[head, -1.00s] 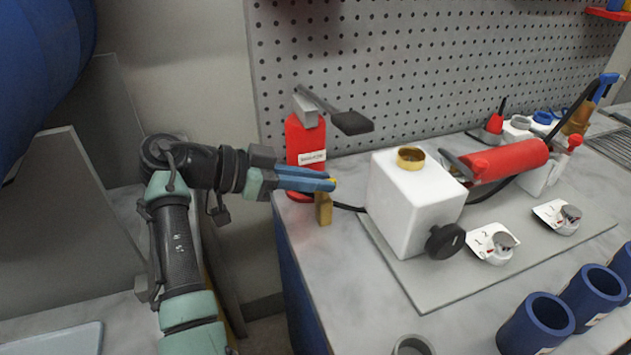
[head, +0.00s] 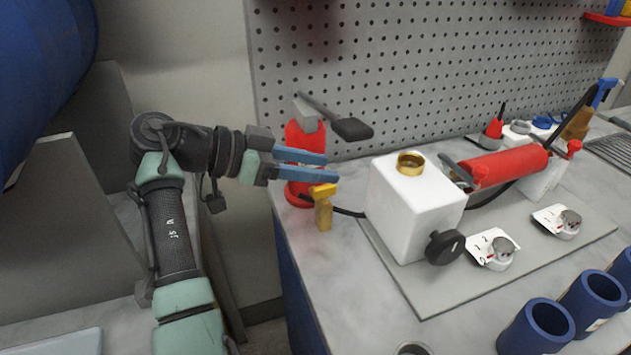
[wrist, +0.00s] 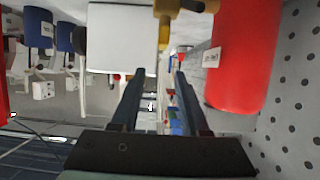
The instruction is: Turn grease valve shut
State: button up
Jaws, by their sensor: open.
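A small brass valve body with a yellow handle, which looks like the grease valve (head: 323,210), stands on the bench between a red pump bottle and a white box. A black line runs from it towards the box. Its yellow handle lies roughly crosswise on top. My gripper (head: 332,167) is open and empty, its blue fingers spread just above and behind the handle, apart from it. In the wrist view, my gripper (wrist: 160,72) points forward and the valve (wrist: 165,32) shows at the top, beyond the fingertips and not between them.
The red bottle (head: 305,140) with a dark lever stands close behind my fingers. The white box (head: 410,212) with a brass cap and black knob (head: 445,247) stands right of the valve on a grey plate (head: 440,295). A pegboard (head: 420,70) closes the back.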

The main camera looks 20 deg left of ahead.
aim_at(315, 189)
notch_tip(315, 189, up, 6)
jog(key=shift+s, duration=0.1)
dwell(0.6)
